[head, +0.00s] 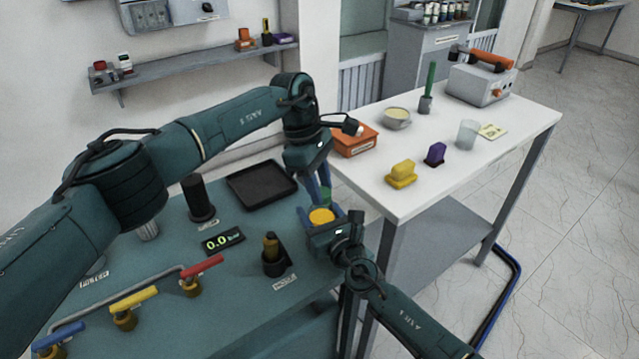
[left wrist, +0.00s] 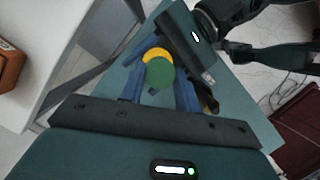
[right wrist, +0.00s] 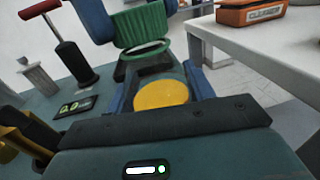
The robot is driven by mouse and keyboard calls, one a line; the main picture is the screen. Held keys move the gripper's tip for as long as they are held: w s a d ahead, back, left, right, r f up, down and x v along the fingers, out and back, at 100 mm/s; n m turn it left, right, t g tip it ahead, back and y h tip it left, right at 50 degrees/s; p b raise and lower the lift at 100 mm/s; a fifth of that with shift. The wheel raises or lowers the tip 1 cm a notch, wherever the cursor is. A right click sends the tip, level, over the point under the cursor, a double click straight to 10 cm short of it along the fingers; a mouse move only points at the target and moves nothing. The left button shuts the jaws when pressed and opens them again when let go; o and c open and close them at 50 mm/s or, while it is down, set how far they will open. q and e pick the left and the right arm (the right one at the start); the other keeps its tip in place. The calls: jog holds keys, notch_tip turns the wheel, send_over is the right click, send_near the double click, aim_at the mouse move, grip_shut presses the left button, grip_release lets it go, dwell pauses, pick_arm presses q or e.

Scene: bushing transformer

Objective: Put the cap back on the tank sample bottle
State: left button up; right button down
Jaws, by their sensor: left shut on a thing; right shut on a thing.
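My left gripper (head: 321,188) is shut on the green ribbed cap (right wrist: 143,27), whose round top (left wrist: 160,73) shows in the left wrist view. My right gripper (head: 322,224) is shut on the bottle, which shows as a round yellow top (head: 321,216). In the right wrist view the yellow top (right wrist: 160,95) lies between my blue fingers, and the cap is tilted, apart from it and on its far side. In the left wrist view the cap partly covers the yellow top (left wrist: 155,54). The bottle's lower body is hidden.
A dark tray (head: 262,186), a pressure display (head: 222,241) and a brown bottle in a black holder (head: 272,250) stand on the green bench. The white table (head: 447,180) with yellow and purple blocks is close on the right. Colored valve handles (head: 135,299) are at front left.

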pick_arm(q)
jog(key=m+g, duration=0.1)
jog(key=m, duration=0.2)
jog(key=shift+w+m, duration=0.1)
jog(key=shift+m, duration=0.2)
jog(key=o, duration=0.9)
jog(key=shift+r, duration=0.15)
notch_tip(320, 180, up, 4)
jog(key=shift+r, duration=0.15)
jog(key=shift+y, duration=0.3)
jog(key=shift+c, duration=0.2)
